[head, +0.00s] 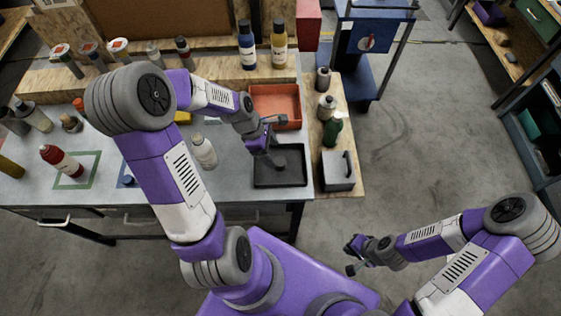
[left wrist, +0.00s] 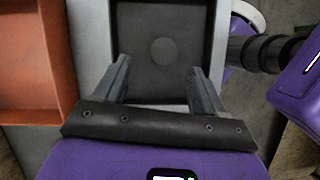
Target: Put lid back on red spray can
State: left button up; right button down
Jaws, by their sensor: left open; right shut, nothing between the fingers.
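A red spray can (head: 62,161) with a pale band stands on the grey worktop (head: 105,190) at the left, by a green square outline. A dark tray (head: 296,180) lies at the worktop's right end and also shows in the left wrist view (left wrist: 201,22). A round dark-grey disc (left wrist: 163,51) lies in it; I cannot tell for sure that it is the lid. My left gripper (head: 281,142) is open above the tray, its fingers (left wrist: 158,78) either side of and short of the disc, holding nothing. My right gripper (head: 350,258) is shut and empty over the floor.
An orange bin (head: 275,106) sits behind the dark tray. A pale bottle (head: 203,151) stands near my left arm. Several bottles and cans line the back. A side board holds a green bottle (head: 333,129) and a grey box (head: 338,170).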

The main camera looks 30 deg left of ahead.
aim_at(279, 161)
pick_arm(q)
jog(key=shift+d+f, duration=0.2)
jog(key=shift+f, duration=0.3)
jog(key=x, duration=0.2)
jog(key=b+x, duration=0.1)
jog(key=x, duration=0.2)
jog(key=shift+d+f, duration=0.1)
jog(key=shift+d, duration=0.2)
jog(key=shift+s, duration=0.1)
jog(key=c, duration=1.1)
notch_tip(279, 161, up, 10)
jog(key=shift+r+p, duration=0.1)
jog(key=shift+p, duration=0.85)
